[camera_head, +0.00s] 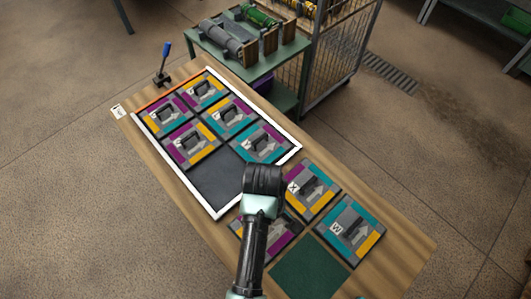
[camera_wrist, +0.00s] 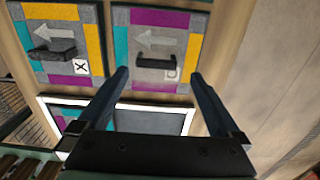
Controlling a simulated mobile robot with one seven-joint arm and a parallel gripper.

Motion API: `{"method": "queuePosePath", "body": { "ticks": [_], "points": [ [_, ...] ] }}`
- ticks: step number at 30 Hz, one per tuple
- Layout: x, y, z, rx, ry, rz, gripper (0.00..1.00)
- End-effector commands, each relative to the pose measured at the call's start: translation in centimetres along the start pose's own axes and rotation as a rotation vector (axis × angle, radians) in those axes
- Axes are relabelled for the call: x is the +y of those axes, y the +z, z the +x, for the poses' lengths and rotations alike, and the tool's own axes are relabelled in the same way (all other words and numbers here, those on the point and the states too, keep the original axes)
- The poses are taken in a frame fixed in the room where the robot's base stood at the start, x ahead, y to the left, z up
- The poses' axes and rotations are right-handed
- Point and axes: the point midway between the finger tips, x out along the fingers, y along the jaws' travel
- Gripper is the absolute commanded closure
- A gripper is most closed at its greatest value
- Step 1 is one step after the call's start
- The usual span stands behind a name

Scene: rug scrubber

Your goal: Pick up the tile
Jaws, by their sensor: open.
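Several square tiles with grey, purple, teal and yellow patches, a white arrow and a dark handle lie on the wooden table (camera_head: 408,252). Tile X (camera_head: 324,187) and tile W (camera_head: 362,216) lie outside the white frame (camera_head: 285,157). Another tile (camera_head: 287,228) beside tile X is partly covered by my arm; its letter is unclear. In the wrist view my gripper (camera_wrist: 160,78) is open and empty, and this partly covered tile (camera_wrist: 180,42) lies beyond and between its fingers, handle showing. Tile X also shows at left there (camera_wrist: 62,12). The fingertips are hidden in the head view.
The framed board holds several tiles and one bare dark space (camera_head: 213,174). A bare green square (camera_head: 308,275) lies near tile W. A blue-handled lever (camera_head: 165,60) stands at the far table end. A green cart (camera_head: 268,62) and wire cage (camera_head: 338,50) stand behind.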

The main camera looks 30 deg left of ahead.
Motion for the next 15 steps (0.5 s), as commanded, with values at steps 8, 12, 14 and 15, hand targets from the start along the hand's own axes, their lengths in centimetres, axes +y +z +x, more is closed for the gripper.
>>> {"method": "queuePosePath", "body": {
  "ticks": [8,12,14,15],
  "points": [
    [0.4,0.3,2.9,-0.001,-0.002,0.001,0.00],
    [0.4,0.3,4.7,0.000,0.000,0.000,0.00],
    [0.4,0.3,5.1,0.000,0.000,0.001,0.00],
    [0.4,0.3,5.3,0.001,0.001,0.001,0.00]
  ]
}}
